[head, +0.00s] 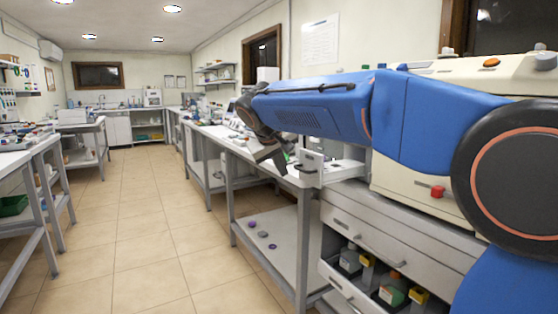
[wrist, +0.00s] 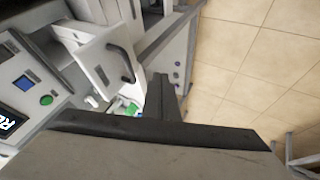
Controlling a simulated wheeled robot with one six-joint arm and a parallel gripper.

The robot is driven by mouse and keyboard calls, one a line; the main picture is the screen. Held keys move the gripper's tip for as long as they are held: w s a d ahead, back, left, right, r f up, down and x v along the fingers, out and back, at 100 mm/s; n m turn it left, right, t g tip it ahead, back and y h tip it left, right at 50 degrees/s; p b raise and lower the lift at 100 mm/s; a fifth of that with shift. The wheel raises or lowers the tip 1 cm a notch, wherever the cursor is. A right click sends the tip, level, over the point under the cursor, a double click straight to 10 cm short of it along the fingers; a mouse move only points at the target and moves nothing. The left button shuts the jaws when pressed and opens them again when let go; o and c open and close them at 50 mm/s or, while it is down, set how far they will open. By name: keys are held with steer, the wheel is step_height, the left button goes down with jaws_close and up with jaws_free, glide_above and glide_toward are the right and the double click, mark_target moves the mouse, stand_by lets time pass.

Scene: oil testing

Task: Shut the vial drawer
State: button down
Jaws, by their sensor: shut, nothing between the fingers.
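A small white drawer with a dark handle (head: 308,166) stands out over the bench edge in the head view. In the wrist view its white front (wrist: 103,62) and curved black handle show up close, and it is pulled out from its housing. My gripper (head: 278,166) is shut and empty, just left of the drawer front. In the wrist view my dark fingers (wrist: 160,84) point up the picture, beside the handle and apart from it. The inside of the drawer is mostly hidden.
A panel with a green button (wrist: 46,100) and a screen lies left in the wrist view. Below the bench, an open cabinet drawer (head: 335,272) holds several bottles. Purple and grey round items (head: 262,233) lie on the lower shelf. The tiled aisle (head: 150,220) is clear.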

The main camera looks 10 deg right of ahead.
mark_target(341, 164)
steer(key=shift+w+d+f, duration=0.1)
steer(key=shift+w+d, duration=0.25)
steer(key=shift+d, duration=0.35)
steer(key=shift+w+d, duration=0.3)
steer(key=shift+d, duration=0.4)
steer(key=shift+w+d+f, duration=0.1)
steer(key=shift+w+d, duration=0.25)
steer(key=shift+d, duration=0.35)
steer(key=shift+d, duration=0.25)
steer(key=w+d, duration=0.2)
steer(key=d, duration=0.4)
steer(key=w+d, duration=0.2)
steer(key=d, duration=0.4)
steer(key=w+d, duration=0.2)
steer(key=d, duration=0.4)
steer(key=shift+w+d+r, duration=0.1)
steer(key=shift+d, duration=0.25)
